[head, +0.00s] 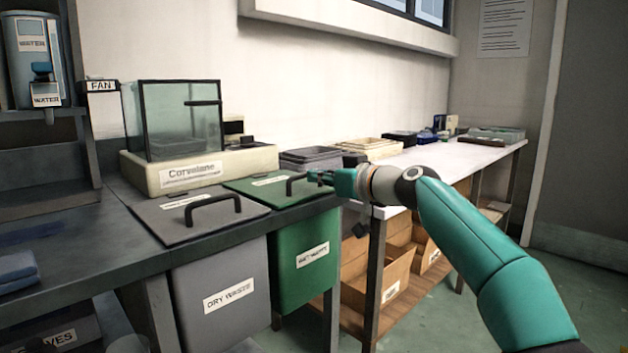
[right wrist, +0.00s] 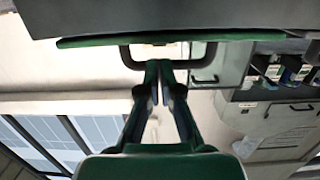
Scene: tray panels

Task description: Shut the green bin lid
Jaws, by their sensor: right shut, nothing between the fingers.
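The green bin (head: 303,262) hangs under the counter, with a "wet waste" label on its front. Its green lid (head: 245,188) lies flat over it, level with the counter. The lid has a black handle (head: 289,186). In the right wrist view the lid (right wrist: 228,35) shows as a thin green strip, with the handle (right wrist: 125,56) on it. My right gripper (head: 314,176) is at the handle's right side in the head view. Its fingertips (right wrist: 160,65) are shut and empty at the handle; I cannot tell whether they touch it. My left gripper is not in view.
A grey bin (head: 221,285) labelled "dry waste", with a flat grey lid (head: 175,222) and black handle, stands left of the green one. A glass-sided box (head: 180,120) on a cream base is behind. Grey trays (head: 310,158) sit behind the gripper.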

